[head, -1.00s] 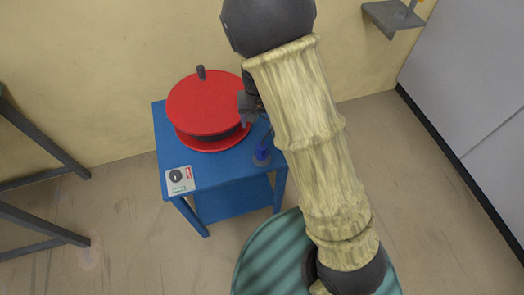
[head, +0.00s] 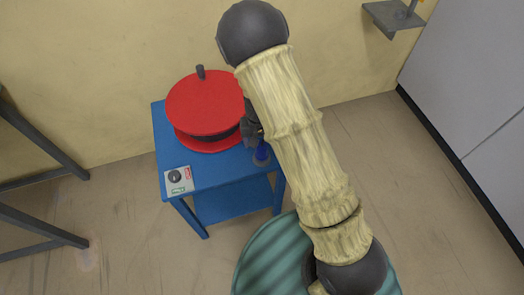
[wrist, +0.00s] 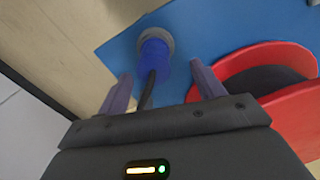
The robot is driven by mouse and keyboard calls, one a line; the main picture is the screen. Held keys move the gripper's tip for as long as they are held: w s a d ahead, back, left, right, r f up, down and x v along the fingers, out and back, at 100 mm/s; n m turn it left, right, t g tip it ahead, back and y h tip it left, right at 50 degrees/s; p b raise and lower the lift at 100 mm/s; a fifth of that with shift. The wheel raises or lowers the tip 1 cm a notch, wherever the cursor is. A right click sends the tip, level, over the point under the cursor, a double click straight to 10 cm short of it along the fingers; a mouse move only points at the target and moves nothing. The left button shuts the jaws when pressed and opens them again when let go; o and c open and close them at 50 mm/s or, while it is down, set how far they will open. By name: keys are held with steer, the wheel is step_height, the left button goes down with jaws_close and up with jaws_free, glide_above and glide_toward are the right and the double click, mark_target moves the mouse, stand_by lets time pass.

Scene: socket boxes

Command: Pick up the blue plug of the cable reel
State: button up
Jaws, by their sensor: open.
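The red cable reel (head: 205,104) stands on the blue table (head: 215,170) in the head view. The blue plug (head: 262,154) is at the table's right side, just right of the reel, partly hidden by my arm. In the wrist view the blue plug (wrist: 155,58) has a grey rim at its far end, and a dark cable runs from it toward my gripper. My gripper (wrist: 163,88) is open, with its two fingers apart on either side of the cable and the plug's near end. It does not hold the plug. In the head view my gripper is mostly hidden behind my arm.
The reel's red flange (wrist: 285,75) is close to the right finger in the wrist view. A small control box (head: 179,180) sits at the table's front left corner. A wall shelf (head: 392,17) is at upper right. The wall is behind the table.

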mark_target(261, 143)
steer(key=shift+d+f, duration=0.2)
steer(key=shift+f, duration=1.1)
steer(key=shift+d+f, duration=0.15)
steer(key=shift+f, duration=1.15)
steer(key=shift+s, duration=0.15)
steer(key=c, duration=1.1)
steer(key=shift+w+r, duration=0.3)
steer(key=shift+r, duration=0.15)
steer(key=r, duration=0.8)
steer(key=shift+s+a+r+p, duration=0.15)
steer(key=shift+s+r+p, duration=0.1)
steer(key=shift+r+p, duration=0.1)
steer(key=shift+r, duration=0.3)
